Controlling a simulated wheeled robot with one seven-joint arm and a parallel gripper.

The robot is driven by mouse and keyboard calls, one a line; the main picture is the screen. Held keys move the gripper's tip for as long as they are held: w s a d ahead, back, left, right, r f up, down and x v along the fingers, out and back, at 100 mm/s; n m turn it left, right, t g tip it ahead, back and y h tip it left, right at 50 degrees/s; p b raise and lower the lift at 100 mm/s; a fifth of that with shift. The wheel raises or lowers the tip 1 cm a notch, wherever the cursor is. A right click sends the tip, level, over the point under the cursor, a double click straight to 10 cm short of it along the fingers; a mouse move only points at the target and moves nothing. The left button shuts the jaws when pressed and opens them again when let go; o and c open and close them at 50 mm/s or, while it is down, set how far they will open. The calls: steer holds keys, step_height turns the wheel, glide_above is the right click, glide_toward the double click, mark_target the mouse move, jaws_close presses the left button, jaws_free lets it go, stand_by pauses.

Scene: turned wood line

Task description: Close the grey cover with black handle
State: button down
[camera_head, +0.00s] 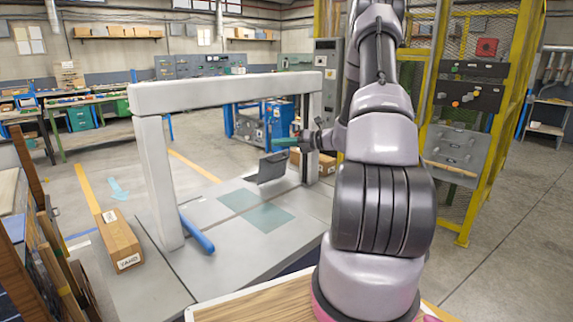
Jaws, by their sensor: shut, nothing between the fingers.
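A small dark grey tilted panel (270,166) stands at the right side of the white gantry frame, over the grey base plate. It looks like the grey cover; a darker strip runs along it, but I cannot clearly tell its handle or hinge. My gripper (284,142) is at the end of my arm, just above and to the right of this panel, pointing left. Its teal fingers are shut and empty. I cannot tell whether they touch the panel.
The white gantry (220,94) spans the grey base plate (230,253), with a blue bar (197,234) by its left post. A cardboard box (121,240) lies to the left. A yellow fenced cabinet (455,150) stands at the right. Open floor lies behind.

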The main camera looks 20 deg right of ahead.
mark_target(281, 160)
steer(key=w+d+f+m+t+h, duration=0.2)
steer(key=d+f+m+t+h, duration=0.4)
steer(key=d+f+m, duration=0.8)
steer(key=w+a+n, duration=0.1)
steer(key=w+a, duration=0.4)
steer(key=w, duration=0.8)
steer(key=shift+f, duration=0.4)
steer(key=shift+r, duration=0.15)
